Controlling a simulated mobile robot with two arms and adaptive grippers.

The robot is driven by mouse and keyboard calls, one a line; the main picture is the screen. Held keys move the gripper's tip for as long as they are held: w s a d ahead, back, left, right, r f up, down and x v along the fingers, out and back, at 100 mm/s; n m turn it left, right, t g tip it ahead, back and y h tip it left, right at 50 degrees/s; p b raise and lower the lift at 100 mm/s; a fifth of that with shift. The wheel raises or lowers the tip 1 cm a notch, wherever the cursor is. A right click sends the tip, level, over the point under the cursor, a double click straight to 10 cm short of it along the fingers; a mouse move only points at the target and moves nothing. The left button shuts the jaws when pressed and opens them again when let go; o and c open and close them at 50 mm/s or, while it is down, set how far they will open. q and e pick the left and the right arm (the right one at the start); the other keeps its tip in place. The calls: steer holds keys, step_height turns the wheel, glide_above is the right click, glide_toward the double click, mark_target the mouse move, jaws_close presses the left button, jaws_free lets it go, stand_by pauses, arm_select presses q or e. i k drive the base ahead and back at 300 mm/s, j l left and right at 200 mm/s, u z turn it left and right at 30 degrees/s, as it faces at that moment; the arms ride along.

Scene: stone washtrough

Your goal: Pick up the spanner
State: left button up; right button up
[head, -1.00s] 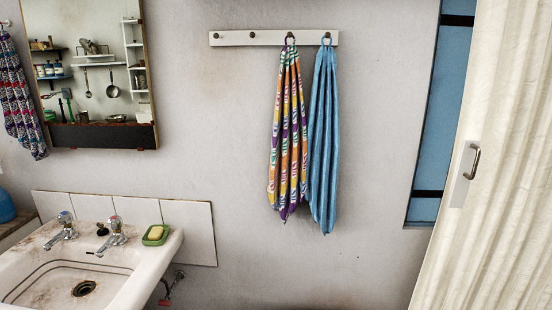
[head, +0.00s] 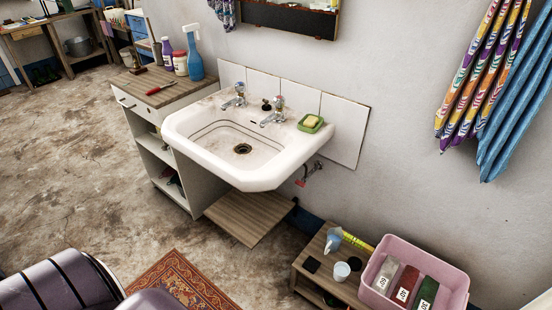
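I cannot make out a spanner in the head view. A small tool with a red handle (head: 160,88) lies on the wooden top of the cabinet left of the sink, but it does not look like a spanner. Neither of my grippers is in view.
A white sink (head: 262,176) hangs on the wall, with a green soap dish (head: 310,123) on its rim. A pink bin (head: 453,277) and a low wooden table (head: 305,268) stand lower right. A patterned rug (head: 180,283) lies in front; open floor spreads left.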

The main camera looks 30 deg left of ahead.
mark_target(154, 91)
steer(key=u, duration=1.85)
steer(key=z, duration=0.65)
steer(key=i+j+z, duration=0.45)
steer(key=j, duration=0.2)
steer(key=j+z, duration=0.2)
steer(key=j, duration=0.15)
steer(key=i+j+z, duration=0.2)
steer(key=j, duration=0.2)
steer(key=j+z, duration=0.25)
steer(key=i+j+z, duration=0.1)
steer(key=j, duration=1.25)
steer(key=j+z, duration=0.15)
steer(key=j, duration=1.25)
steer(key=i, duration=0.05)
